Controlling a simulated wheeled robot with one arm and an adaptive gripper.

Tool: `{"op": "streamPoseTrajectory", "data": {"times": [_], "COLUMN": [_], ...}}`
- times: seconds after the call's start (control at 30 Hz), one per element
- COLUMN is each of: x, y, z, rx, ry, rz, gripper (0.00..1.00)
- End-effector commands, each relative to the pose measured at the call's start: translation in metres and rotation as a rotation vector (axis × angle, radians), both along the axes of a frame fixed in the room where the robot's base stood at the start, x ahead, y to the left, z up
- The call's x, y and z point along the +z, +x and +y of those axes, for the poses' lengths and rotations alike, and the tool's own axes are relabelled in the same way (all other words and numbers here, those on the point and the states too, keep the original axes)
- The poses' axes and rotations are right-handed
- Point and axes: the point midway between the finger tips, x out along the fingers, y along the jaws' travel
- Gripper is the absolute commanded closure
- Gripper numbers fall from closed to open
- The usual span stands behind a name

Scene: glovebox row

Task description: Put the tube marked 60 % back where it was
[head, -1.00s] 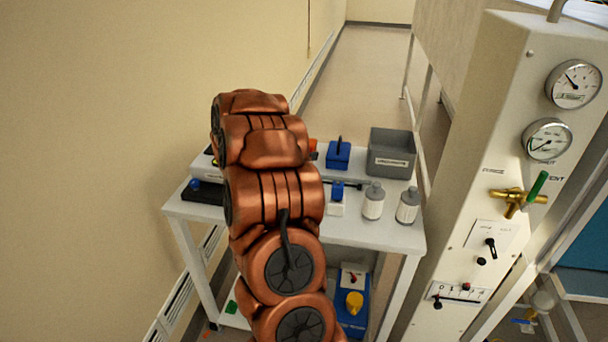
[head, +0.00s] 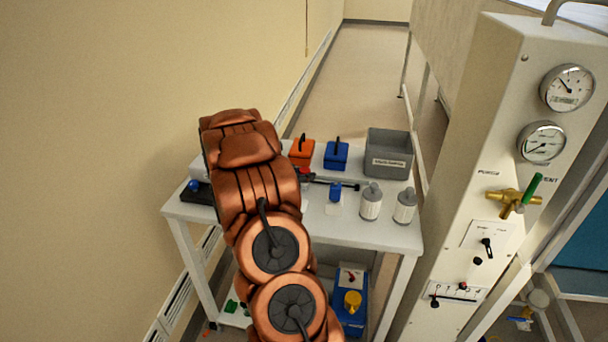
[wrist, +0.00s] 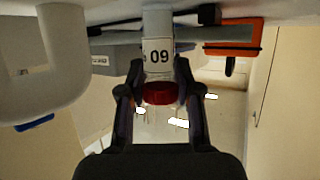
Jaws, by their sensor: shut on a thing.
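The tube (wrist: 158,24) is in the wrist view, which is upside down. It is pale with a red cap (wrist: 160,94) and a white label whose digits look like an inverted 60. My gripper (wrist: 158,76) is shut on the tube near the cap, one finger on each side. In the head view my arm hides the gripper and most of the tube's surroundings.
The white table (head: 375,232) carries an orange box (head: 302,152), a blue box (head: 336,155), a grey bin (head: 390,142), two grey-capped bottles (head: 371,203) and a small blue-topped item (head: 335,191). A black rod lies behind these bottles. The gauge panel (head: 480,160) stands at right.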

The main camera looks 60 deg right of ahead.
Motion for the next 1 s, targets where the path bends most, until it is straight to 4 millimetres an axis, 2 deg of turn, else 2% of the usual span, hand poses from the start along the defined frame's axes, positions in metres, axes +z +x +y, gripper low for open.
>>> {"op": "streamPoseTrajectory", "data": {"times": [0.2, 0.23, 0.47, 0.83, 1.0], "x": [-0.004, -0.003, -0.003, 0.001, 0.007], "y": [0.000, 0.000, 0.000, 0.000, 0.004], "z": [0.000, 0.000, 0.000, 0.000, 0.014], "rx": [0.000, -0.001, 0.000, 0.000, 0.002], "ry": [0.000, 0.000, 0.000, -0.001, -0.003], "rz": [0.000, 0.000, 0.000, 0.000, -0.003], "gripper": [0.98, 0.65, 0.42, 0.42, 0.42]}}
